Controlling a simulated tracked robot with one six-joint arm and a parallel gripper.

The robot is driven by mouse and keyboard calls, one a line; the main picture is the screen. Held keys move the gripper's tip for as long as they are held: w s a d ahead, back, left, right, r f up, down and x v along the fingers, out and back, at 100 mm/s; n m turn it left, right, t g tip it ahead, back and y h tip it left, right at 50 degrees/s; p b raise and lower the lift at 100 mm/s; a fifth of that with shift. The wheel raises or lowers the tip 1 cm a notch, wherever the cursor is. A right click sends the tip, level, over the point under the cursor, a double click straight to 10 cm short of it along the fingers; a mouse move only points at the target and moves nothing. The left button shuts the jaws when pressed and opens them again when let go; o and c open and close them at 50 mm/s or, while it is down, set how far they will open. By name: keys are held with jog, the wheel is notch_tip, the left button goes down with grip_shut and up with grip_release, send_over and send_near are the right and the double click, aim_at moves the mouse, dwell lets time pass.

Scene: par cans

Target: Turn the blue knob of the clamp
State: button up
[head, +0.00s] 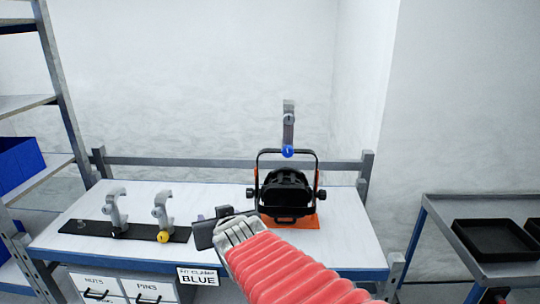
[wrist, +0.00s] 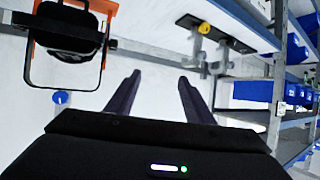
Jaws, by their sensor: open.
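The blue knob (head: 288,151) sits at the foot of an upright grey clamp (head: 289,125), above the yoke of a black par can (head: 286,190). In the wrist view, which looks upside down, the blue knob (wrist: 61,97) is left of my fingers, beside the can's yoke (wrist: 29,68). The clamp is not clearly visible there. My gripper (head: 208,224) is open and empty over the front middle of the bench, left of and lower in the picture than the knob. Its two dark fingers (wrist: 159,76) are spread apart, touching nothing.
Two more grey clamps, one with a yellow knob (head: 163,237), stand on a black strip (head: 77,228) at left. A sign (head: 197,276) reads BLUE. Black trays (head: 493,240) lie at right.

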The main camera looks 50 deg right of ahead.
jog(key=s+d+r+m+h, duration=0.2)
jog(key=s+d+h, duration=0.1)
jog(key=d, duration=0.6)
jog(key=s+d+r+m+h, duration=0.3)
jog(key=d+h, duration=0.2)
jog(key=d, duration=0.4)
jog(key=shift+d+r, duration=0.15)
jog(key=shift+d, duration=0.1)
jog(key=shift+w+d, duration=0.1)
jog(key=shift+w, duration=0.05)
